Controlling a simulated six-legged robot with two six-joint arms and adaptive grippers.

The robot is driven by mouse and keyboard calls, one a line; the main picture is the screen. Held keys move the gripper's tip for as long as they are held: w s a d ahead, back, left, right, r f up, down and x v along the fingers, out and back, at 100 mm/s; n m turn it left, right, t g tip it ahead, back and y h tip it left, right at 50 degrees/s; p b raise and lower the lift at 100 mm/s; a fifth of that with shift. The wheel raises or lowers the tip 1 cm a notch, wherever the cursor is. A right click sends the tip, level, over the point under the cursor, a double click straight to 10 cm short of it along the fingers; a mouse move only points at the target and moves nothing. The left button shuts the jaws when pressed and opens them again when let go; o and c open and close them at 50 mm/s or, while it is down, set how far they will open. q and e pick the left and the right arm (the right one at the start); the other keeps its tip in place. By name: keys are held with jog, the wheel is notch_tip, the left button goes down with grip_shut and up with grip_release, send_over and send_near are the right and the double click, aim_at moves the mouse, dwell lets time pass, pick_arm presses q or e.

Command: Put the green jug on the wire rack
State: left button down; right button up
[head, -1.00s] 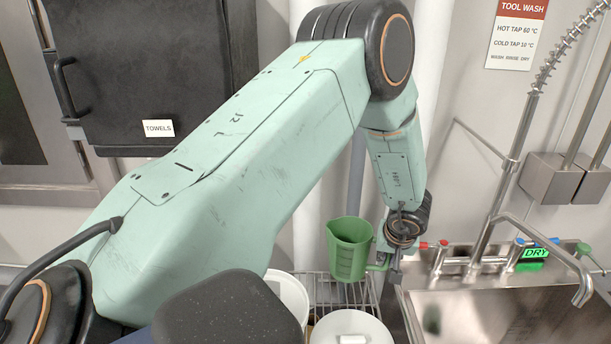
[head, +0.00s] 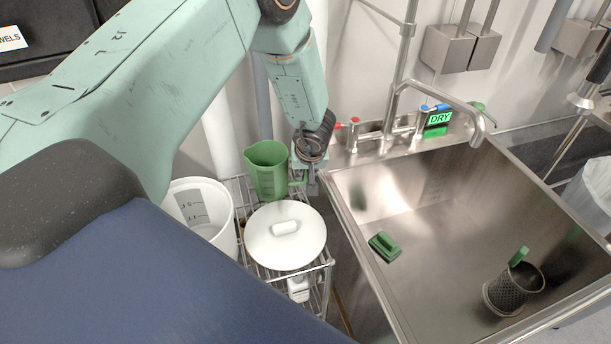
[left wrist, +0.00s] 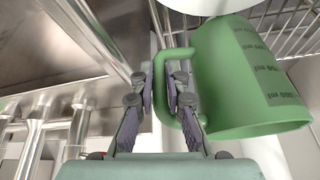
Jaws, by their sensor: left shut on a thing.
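The green jug (head: 267,172) with a measuring scale is upright above the back part of the wire rack (head: 236,190). My left gripper (head: 307,183) is at its right side, shut on the jug's handle. In the left wrist view the handle is between the fingers (left wrist: 166,78), with the jug (left wrist: 238,75) on the right and rack wires (left wrist: 285,28) behind it. I cannot tell whether the jug's base touches the rack. My right gripper is not in view.
A white bucket (head: 205,212) is on the left.

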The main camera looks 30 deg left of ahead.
pick_arm(q)
jog(key=shift+w+a+f, duration=0.15)
jog(key=shift+a+f, duration=0.05)
jog(key=shift+f, duration=0.15)
jog(key=shift+d+f, duration=0.1)
jog(key=shift+d, duration=0.1)
jog(key=c, duration=1.7)
grip_release()
jog(key=o, duration=0.4)
jog(key=shift+a+f, duration=0.15)
jog(key=shift+c, duration=0.2)
jog(key=shift+r, duration=0.2)
